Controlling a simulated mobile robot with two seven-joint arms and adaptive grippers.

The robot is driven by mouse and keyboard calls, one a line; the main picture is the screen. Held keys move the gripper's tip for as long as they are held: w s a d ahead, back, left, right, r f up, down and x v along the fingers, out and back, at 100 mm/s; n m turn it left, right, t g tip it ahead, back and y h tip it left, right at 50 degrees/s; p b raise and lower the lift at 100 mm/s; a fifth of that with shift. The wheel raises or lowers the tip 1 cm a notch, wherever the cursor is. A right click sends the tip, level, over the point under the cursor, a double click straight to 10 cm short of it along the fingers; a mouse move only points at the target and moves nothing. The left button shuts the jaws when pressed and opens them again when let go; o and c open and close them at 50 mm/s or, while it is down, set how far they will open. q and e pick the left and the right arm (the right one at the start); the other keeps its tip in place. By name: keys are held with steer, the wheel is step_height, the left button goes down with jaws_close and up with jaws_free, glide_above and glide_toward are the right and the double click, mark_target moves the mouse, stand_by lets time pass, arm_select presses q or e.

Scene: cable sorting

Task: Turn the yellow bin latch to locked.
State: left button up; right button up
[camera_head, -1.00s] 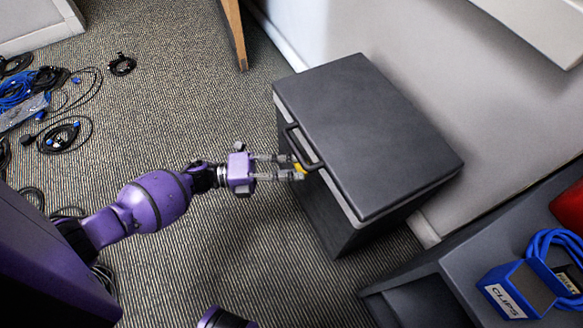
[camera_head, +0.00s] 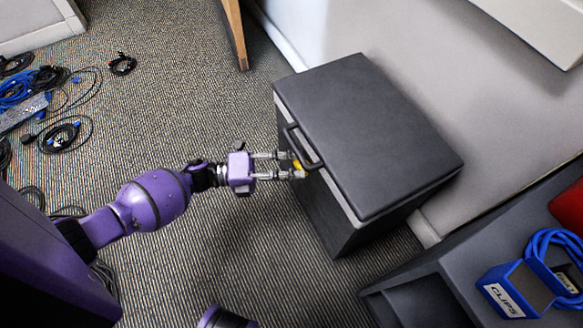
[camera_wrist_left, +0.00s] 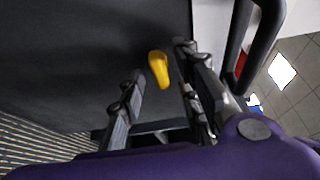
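The dark grey bin (camera_head: 370,130) with a flat closed lid stands on the carpet against the wall. Its black handle (camera_head: 303,148) sticks out at the lid's front edge. The yellow latch (camera_head: 297,165) is on the bin's front, just below the handle; in the left wrist view the latch (camera_wrist_left: 158,68) stands out from the dark face, slightly tilted. My left gripper (camera_head: 298,164) is at the latch. Its fingers (camera_wrist_left: 160,88) are apart, one on each side of the latch, with visible gaps. Only a purple part at the head view's bottom edge may belong to my right arm; no right gripper shows.
A dark shelf unit (camera_head: 440,270) at the lower right carries a blue box labelled CLIPS (camera_head: 517,290) and a coiled blue cable (camera_head: 548,245). Tangled cables (camera_head: 45,95) lie on the carpet at the left. A wooden leg (camera_head: 235,35) stands behind the bin.

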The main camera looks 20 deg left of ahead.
arm_select(q)
steer(key=v, duration=1.2)
stand_by(0.3)
